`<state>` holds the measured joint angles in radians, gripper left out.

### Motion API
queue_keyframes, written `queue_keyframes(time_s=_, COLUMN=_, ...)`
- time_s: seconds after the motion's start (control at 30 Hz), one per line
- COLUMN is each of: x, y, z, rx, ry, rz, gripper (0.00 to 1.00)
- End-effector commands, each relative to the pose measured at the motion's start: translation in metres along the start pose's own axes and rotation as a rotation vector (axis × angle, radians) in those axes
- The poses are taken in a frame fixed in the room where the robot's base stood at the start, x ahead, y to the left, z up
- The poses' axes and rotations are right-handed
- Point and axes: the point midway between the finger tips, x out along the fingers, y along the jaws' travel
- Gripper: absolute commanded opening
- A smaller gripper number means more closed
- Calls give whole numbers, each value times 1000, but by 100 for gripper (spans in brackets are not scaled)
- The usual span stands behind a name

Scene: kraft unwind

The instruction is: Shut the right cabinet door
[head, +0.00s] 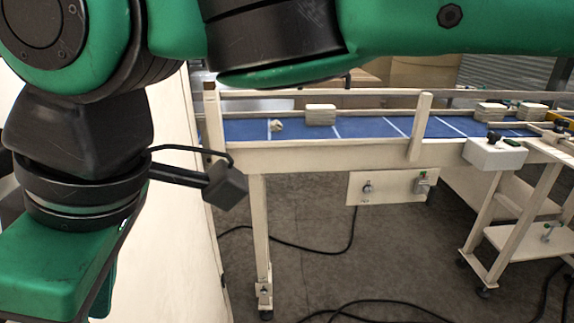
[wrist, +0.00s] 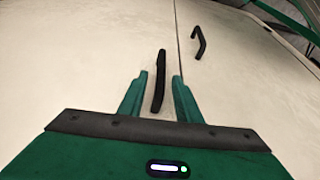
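In the wrist view, two cream cabinet doors meet at a dark vertical seam. The right door (wrist: 245,75) has a black bar handle (wrist: 198,43) near the seam. The left door (wrist: 75,70) has another black bar handle (wrist: 159,80). My gripper (wrist: 160,82) is open, and its green fingers appear on either side of the left door's handle. Whether they touch it, I cannot tell. In the head view, a cream panel (head: 178,215) stands behind my arm at the left. My arm hides much of it, and my fingertips do not show there.
A conveyor with a blue belt (head: 365,127) and pale wooden frame stands beyond my arm, with small pale blocks (head: 320,114) on it. A white control box (head: 495,153) is on its near side at the right. Black cables (head: 375,305) lie on the grey floor.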

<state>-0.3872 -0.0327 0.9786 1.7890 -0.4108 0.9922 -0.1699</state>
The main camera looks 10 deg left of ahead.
Motion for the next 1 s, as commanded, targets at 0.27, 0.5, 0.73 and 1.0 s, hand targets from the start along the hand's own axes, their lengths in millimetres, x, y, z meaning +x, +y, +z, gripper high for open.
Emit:
queue_keyframes(time_s=0.27, x=-46, y=1, z=0, rx=-1, ry=1, rz=2, gripper=31)
queue_keyframes(time_s=0.5, x=-64, y=1, z=1, rx=-1, ry=-1, rz=0, gripper=31)
queue_keyframes(time_s=0.73, x=-66, y=0, z=1, rx=-2, ry=-2, rz=-1, gripper=31)
queue_keyframes(time_s=1.0, x=-63, y=22, z=19, rx=72, ry=-18, rz=24, gripper=31)
